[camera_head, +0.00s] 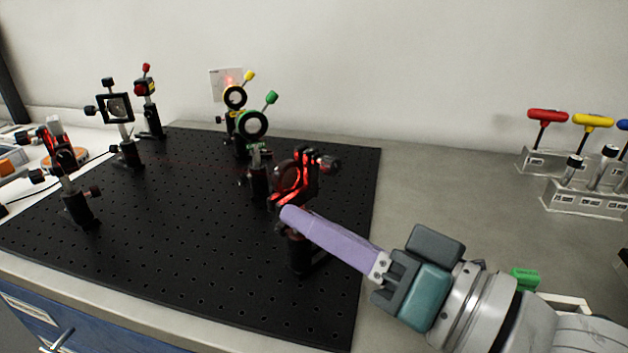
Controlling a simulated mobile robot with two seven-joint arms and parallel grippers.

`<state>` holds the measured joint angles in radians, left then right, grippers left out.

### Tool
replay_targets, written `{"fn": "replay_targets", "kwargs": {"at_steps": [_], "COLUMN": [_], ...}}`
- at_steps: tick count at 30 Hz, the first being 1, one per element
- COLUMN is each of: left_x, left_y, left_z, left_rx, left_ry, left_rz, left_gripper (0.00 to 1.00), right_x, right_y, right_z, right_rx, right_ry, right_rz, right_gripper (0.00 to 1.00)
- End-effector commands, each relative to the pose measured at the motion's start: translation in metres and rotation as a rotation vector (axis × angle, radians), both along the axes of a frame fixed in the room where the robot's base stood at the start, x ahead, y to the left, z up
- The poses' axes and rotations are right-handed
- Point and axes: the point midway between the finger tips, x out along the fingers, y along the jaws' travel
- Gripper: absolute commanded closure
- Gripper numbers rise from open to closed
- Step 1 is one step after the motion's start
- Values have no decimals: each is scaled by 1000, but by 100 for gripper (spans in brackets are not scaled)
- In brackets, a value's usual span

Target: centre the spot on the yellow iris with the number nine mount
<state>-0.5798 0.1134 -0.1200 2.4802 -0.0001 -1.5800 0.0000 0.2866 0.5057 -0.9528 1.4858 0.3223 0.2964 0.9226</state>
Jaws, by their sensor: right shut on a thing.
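The yellow iris (235,97), a black ring with a yellow-tipped lever, stands at the back of the black breadboard. A black mirror mount (298,178) with red-lit edges stands front right on a post; no number is readable. My right gripper (287,214) reaches in from the right, its long purple finger ending at this mount's lower side. It is shut there, apparently on a mount knob hidden by the finger. My left gripper is not in view.
A green iris (253,124) stands between the mount and the yellow iris. Several other mounts, including a square-framed one (116,107), stand at left. T-handled drivers (547,117) sit in a rack at right. The grey bench between breadboard and rack is mostly clear.

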Motion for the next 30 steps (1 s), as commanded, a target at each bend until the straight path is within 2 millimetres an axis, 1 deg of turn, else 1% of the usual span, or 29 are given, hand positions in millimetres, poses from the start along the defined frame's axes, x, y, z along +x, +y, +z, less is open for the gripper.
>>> {"fn": "replay_targets", "kwargs": {"at_steps": [11,17,30], "left_x": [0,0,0], "left_y": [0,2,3], "left_z": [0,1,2], "left_rx": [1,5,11], "left_ry": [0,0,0], "left_rz": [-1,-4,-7], "left_gripper": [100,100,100], "right_x": [0,0,0], "right_y": [0,0,0], "right_z": [0,0,0], "right_rx": [-43,-130,-385], "right_ry": [-48,-145,-428], "right_rz": [0,0,-1], "right_gripper": [100,100,100]}}
